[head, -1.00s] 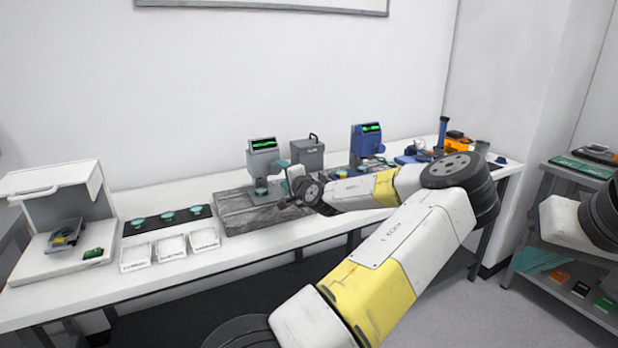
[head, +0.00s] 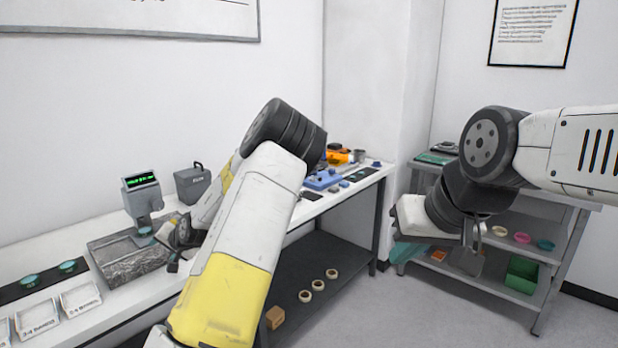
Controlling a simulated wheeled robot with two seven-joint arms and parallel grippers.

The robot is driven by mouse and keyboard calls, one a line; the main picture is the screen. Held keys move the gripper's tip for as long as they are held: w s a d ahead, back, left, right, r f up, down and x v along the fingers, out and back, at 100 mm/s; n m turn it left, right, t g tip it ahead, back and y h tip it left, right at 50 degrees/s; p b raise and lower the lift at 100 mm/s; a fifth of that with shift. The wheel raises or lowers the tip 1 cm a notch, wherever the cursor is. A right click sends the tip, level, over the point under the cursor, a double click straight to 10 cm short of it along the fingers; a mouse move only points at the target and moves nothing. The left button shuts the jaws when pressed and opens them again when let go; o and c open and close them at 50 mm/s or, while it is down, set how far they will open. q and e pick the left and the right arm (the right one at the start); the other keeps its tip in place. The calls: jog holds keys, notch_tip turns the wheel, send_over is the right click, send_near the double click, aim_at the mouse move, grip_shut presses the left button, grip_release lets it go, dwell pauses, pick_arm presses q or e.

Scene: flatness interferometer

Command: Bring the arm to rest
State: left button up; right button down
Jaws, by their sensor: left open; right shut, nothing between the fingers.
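My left arm comes in from the lower left, its elbow raised in the middle of the view. My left gripper (head: 174,258) is small and partly hidden by my own arm. It is open at the right edge of the dark grey stone slab (head: 125,262); I cannot tell whether it touches the slab. My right arm comes in from the right with its forearm bent down. My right gripper (head: 470,262) points down in front of the grey shelf unit, shut and empty.
A gauge with a green display (head: 141,183) stands on the slab, with a grey box (head: 192,184) behind it. Labelled white trays (head: 80,300) are at the left. The shelf unit (head: 545,250) holds small coloured rings and a green bin (head: 521,274). Floor between bench and shelf is clear.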

pick_arm(q)
jog(key=s+d+r+n+h, duration=0.1)
jog(key=s+d+h, duration=0.15)
jog(key=d, duration=0.25)
jog(key=s+d+n+g+h, duration=0.1)
jog(key=s+d+h, duration=0.15)
jog(key=d, duration=0.25)
jog(key=s+d+r+n+h, duration=0.1)
jog(key=d+h, duration=0.2)
jog(key=d, duration=0.2)
jog(key=s+d+r+h, duration=0.4)
jog(key=s+d+r, duration=0.4)
jog(key=d+r, duration=0.25)
jog(key=s+d+r+m, duration=0.1)
jog(key=s+r, duration=0.3)
jog(key=s, duration=0.3)
jog(key=s+d+r+m+t, duration=0.1)
jog(key=s+r, duration=0.3)
jog(key=s, duration=0.4)
jog(key=shift+d+r+y, duration=0.2)
jog(key=shift+d+y, duration=0.1)
jog(key=shift+d, duration=0.45)
